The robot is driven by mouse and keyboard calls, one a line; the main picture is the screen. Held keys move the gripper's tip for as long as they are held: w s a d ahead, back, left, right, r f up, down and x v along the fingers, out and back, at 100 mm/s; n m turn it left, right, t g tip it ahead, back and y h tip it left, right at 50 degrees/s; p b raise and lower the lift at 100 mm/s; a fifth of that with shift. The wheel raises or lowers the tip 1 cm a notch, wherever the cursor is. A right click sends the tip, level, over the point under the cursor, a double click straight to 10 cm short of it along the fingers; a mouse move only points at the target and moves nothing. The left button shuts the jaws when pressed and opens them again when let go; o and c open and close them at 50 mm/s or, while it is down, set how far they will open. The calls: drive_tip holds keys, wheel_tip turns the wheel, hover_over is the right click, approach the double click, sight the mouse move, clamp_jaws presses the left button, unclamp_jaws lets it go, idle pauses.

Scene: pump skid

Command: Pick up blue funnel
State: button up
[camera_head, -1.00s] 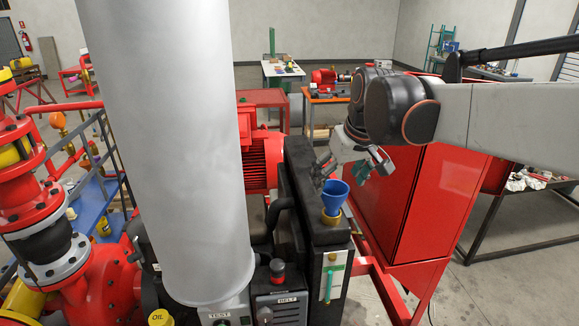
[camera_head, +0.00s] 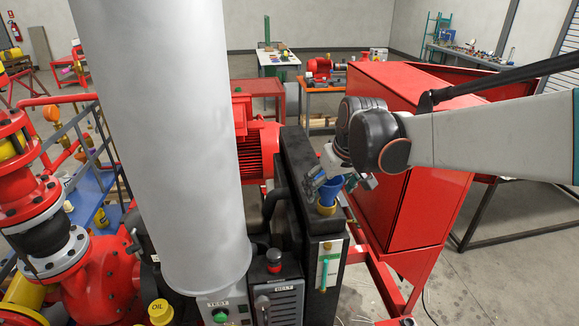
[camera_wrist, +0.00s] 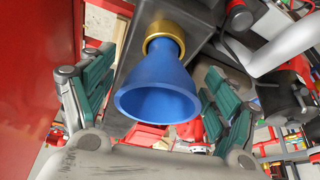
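The blue funnel (camera_head: 329,193) sits upright with its spout in a brass filler neck (camera_head: 326,210) on top of a black tank (camera_head: 300,180). In the wrist view the funnel (camera_wrist: 160,88) lies between the two green-padded fingers of my gripper (camera_wrist: 158,95), with its wide mouth toward the camera and its spout end in the brass neck (camera_wrist: 163,35). The fingers are spread, with a gap showing on both sides of the funnel. In the head view my gripper (camera_head: 338,185) is at the funnel and partly covers it.
A red cabinet (camera_head: 410,190) stands close to the right of the tank. A large grey column (camera_head: 165,150) is in front on the left, with red piping (camera_head: 100,275) beyond it. A control box with a BELT label (camera_head: 278,298) stands left of the tank.

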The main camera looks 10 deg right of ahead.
drive_tip(key=c, duration=1.2)
drive_tip(key=shift+r+b, duration=0.8)
drive_tip(key=shift+r, duration=9.25)
drive_tip(key=shift+f, duration=0.1)
